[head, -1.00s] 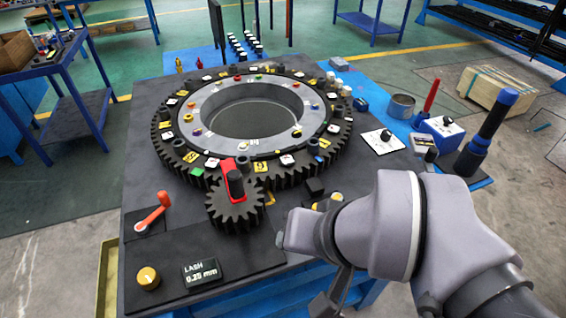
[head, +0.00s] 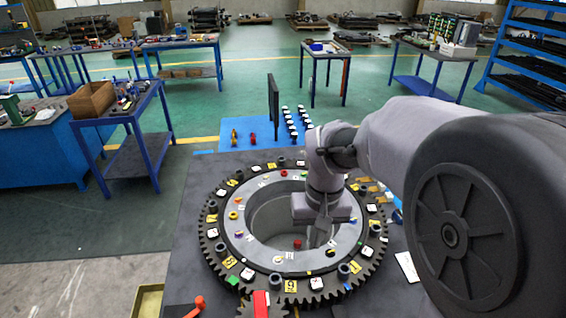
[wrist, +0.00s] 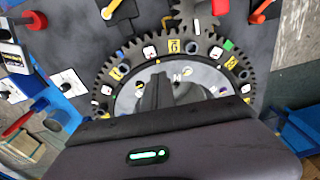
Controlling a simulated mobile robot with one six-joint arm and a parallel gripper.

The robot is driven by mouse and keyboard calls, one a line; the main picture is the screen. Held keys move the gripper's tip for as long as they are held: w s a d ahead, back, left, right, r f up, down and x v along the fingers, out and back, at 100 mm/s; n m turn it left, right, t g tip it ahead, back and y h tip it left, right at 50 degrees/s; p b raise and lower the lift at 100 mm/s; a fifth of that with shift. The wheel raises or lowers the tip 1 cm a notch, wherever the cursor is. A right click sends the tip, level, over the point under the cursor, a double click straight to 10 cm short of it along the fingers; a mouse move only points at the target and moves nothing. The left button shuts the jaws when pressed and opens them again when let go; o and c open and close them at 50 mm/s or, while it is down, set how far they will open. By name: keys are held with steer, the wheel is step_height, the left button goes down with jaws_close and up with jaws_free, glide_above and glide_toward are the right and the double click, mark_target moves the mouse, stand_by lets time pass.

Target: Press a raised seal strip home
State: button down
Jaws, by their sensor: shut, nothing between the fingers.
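The large black toothed ring (head: 214,258) lies on the dark table with a grey inner ring (head: 262,262) around a round opening. Numbered tags and small coloured pieces sit around both rings. I cannot pick out a raised seal strip for certain; my gripper may hide part of the inner ring. My gripper (head: 315,240) points down over the right side of the opening, close to the inner rim. Its fingers are shut and empty; I cannot tell whether they touch anything. In the wrist view, the dark fingers (wrist: 163,88) overlap the grey ring (wrist: 128,97).
A red piece (head: 261,303) on the small gear and an orange crank (head: 196,306) are at the near edge. A dark upright panel (head: 273,110) and rows of small pegs stand behind the ring.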

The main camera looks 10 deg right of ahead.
mark_target(309, 273)
steer(key=shift+w+d+f+n+g+p, duration=0.15)
steer(key=shift+w+f+g+p, duration=0.1)
steer(key=shift+w, duration=0.4)
steer(key=shift+w+d+f+n+g+p, duration=0.15)
steer(key=shift+w+f+p, duration=0.1)
steer(key=shift+w, duration=0.35)
step_height(309, 273, down, 14)
steer(key=b, duration=0.5)
steer(key=shift+r, duration=0.1)
